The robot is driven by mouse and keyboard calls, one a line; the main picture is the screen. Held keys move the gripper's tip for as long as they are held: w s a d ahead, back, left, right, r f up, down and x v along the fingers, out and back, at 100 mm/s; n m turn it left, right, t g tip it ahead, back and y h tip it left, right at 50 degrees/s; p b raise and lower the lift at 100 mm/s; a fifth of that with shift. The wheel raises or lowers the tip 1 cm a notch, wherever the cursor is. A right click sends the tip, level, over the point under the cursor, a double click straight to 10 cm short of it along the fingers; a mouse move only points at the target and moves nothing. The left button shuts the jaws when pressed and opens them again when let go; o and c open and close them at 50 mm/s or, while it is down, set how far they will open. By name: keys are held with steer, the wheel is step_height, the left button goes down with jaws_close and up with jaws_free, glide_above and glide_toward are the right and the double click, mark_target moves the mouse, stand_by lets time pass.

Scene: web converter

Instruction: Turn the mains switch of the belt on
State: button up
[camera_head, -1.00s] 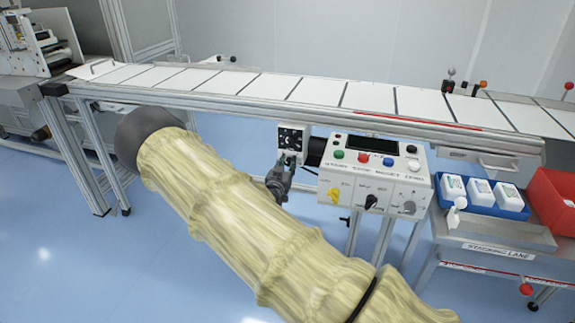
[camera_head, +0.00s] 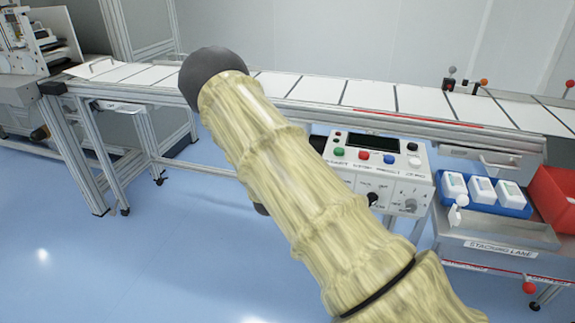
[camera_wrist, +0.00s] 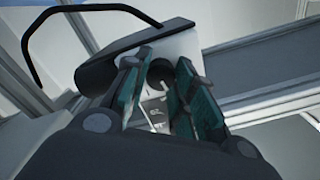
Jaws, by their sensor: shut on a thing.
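In the wrist view, my gripper (camera_wrist: 160,78) has its two teal-padded fingers on either side of a dark round knob (camera_wrist: 159,74), which looks like the mains switch. Below the knob a pale plate with small markings (camera_wrist: 154,108) shows between the fingers. The knob's pointer is too small and dark to read. In the head view my arm hides the gripper and the small switch box. The control panel (camera_head: 408,178) right of the arm shows coloured buttons and a dark display; its left part is partly covered.
The belt (camera_head: 375,95) runs across the back. A blue tray (camera_head: 520,211) with white bottles and a red bin (camera_head: 553,200) stand at the right, above the stacking lane (camera_head: 488,253). A black looped handle or cable (camera_wrist: 60,15) shows in the wrist view. Blue floor is clear at left.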

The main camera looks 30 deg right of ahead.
steer(key=m+b, duration=0.4)
steer(key=m, duration=0.6)
steer(key=shift+f+m, duration=0.15)
steer(key=shift+m, duration=0.15)
steer(key=shift+b, duration=0.3)
steer(key=o, duration=1)
steer(key=shift+s, duration=0.1)
steer(key=v, duration=1.2)
